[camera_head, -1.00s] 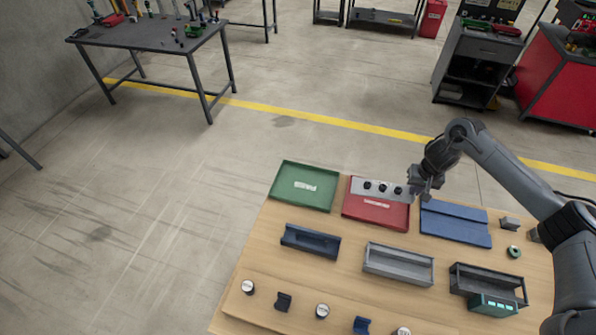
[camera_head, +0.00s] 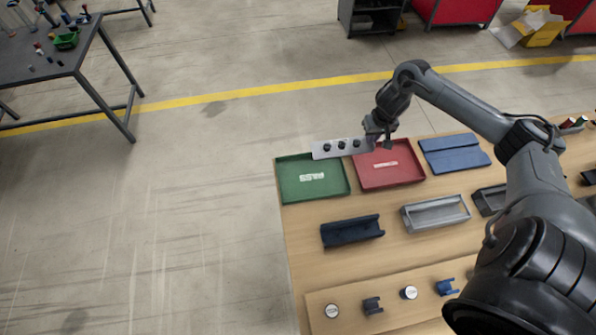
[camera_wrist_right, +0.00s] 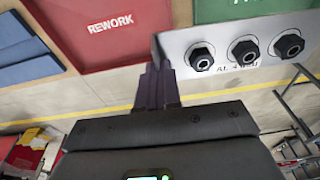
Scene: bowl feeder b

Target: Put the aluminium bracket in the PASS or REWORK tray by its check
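The aluminium bracket (camera_head: 335,150) is a pale flat plate with three black bolt heads in a row. My right gripper (camera_head: 380,128) is shut on its right end and holds it above the back edges of the green tray (camera_head: 283,180) and the red tray (camera_head: 414,172). In the wrist view the gripper (camera_wrist_right: 158,82) grips one end of the bracket (camera_wrist_right: 222,38). The bolts there appear seated in the plate. The wrist view shows REWORK on the red tray (camera_wrist_right: 95,45); the green tray (camera_wrist_right: 250,8) is cut off at the top. My left gripper is not in view.
A dark blue holder (camera_head: 352,231) and a grey open box (camera_head: 436,214) stand in front. Small round pieces and clips line the front board (camera_head: 340,295). Open floor lies left of the table.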

